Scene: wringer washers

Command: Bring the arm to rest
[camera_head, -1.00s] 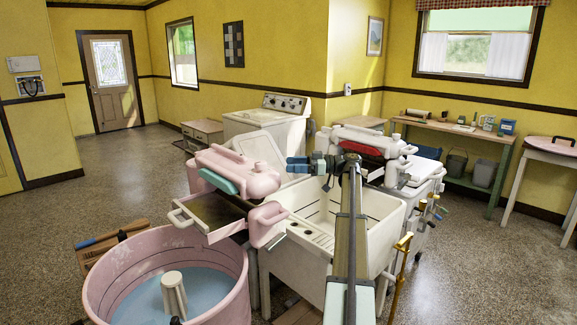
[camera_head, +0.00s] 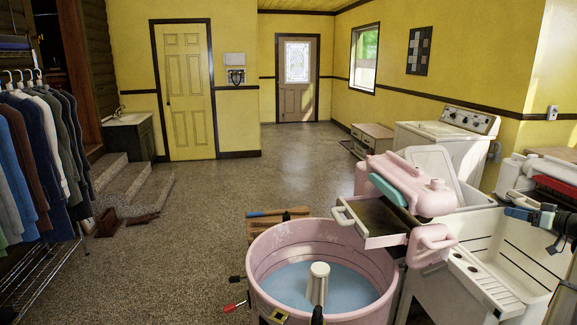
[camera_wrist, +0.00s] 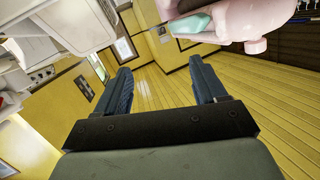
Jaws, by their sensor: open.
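My gripper (camera_head: 516,213) is at the right edge of the head view, in front of the white sink tub and to the right of the pink wringer (camera_head: 410,188). In the wrist view my gripper (camera_wrist: 165,84) has its two blue fingers wide apart with nothing between them. The pink wringer also shows there, upside down at the top right (camera_wrist: 245,20), beyond the fingers. Most of my arm is outside the head view.
A pink tub (camera_head: 373,252) of bluish water stands below the wringer. The white sink tub (camera_head: 478,237) stands to its right, a white washer (camera_head: 435,140) behind. Clothes (camera_head: 40,150) hang at far left. The floor (camera_head: 210,225) in the middle left is largely clear.

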